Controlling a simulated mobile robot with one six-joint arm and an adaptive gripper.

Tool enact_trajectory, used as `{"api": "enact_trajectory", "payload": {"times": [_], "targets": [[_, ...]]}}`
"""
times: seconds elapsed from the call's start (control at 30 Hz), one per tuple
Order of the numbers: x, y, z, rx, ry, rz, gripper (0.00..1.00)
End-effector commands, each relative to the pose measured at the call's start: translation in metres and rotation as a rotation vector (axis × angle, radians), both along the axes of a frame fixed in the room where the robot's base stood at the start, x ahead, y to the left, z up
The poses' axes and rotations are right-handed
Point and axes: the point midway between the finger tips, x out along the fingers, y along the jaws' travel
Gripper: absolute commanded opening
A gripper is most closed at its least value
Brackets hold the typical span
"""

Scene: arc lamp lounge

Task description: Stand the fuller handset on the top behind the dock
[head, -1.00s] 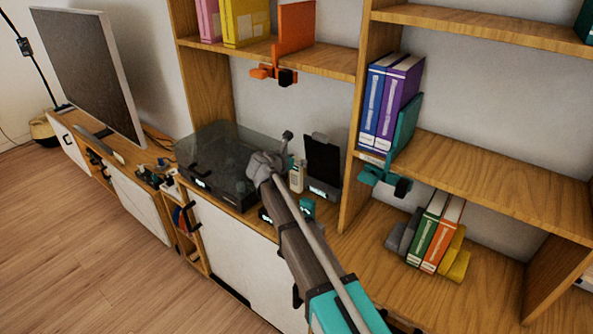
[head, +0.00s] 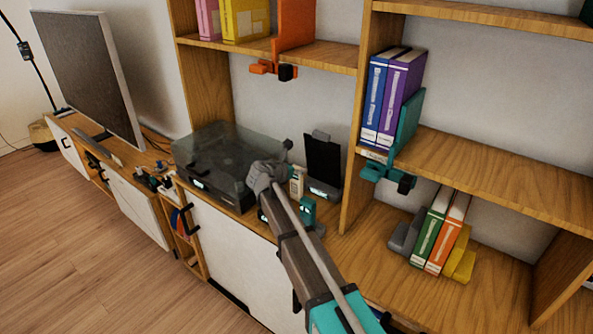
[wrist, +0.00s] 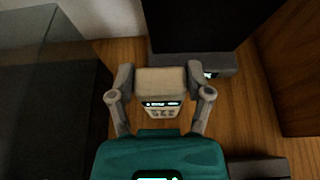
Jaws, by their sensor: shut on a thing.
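My gripper (wrist: 160,96) is shut on a beige handset (wrist: 159,84), one finger on each side. The handset looks upright, with a small lit display and keys facing the wrist camera. In the head view the handset (head: 297,183) shows just right of my wrist, above the cabinet top (head: 340,236); I cannot tell whether its foot touches the wood. A teal handset (wrist: 160,154) with a green-lit display is nearer the wrist camera; it also shows in the head view (head: 308,211). The dock under it is mostly hidden. The fingertips are hidden in the head view.
A dark tablet on a stand (head: 322,163) is close behind the beige handset. A turntable with a clear lid (head: 222,165) stands to the left. A wooden upright (head: 355,195) bounds the right. A shelf with a hanging orange clamp (head: 272,70) is above.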

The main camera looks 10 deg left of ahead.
Motion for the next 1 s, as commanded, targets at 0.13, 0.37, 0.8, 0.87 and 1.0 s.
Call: {"api": "enact_trajectory", "payload": {"times": [0.13, 0.37, 0.8, 0.87, 1.0], "targets": [[0.0, 0.0, -0.0002, 0.0, 0.0, 0.0, 0.04], [0.0, 0.0, -0.0027, 0.0, 0.0, 0.0, 0.8], [0.0, 0.0, -0.0026, 0.0, 0.0, 0.0, 0.99], [0.0, 0.0, -0.0026, 0.0, 0.0, 0.0, 0.99], [0.0, 0.0, -0.0009, 0.0, 0.0, 0.0, 0.99]]}}
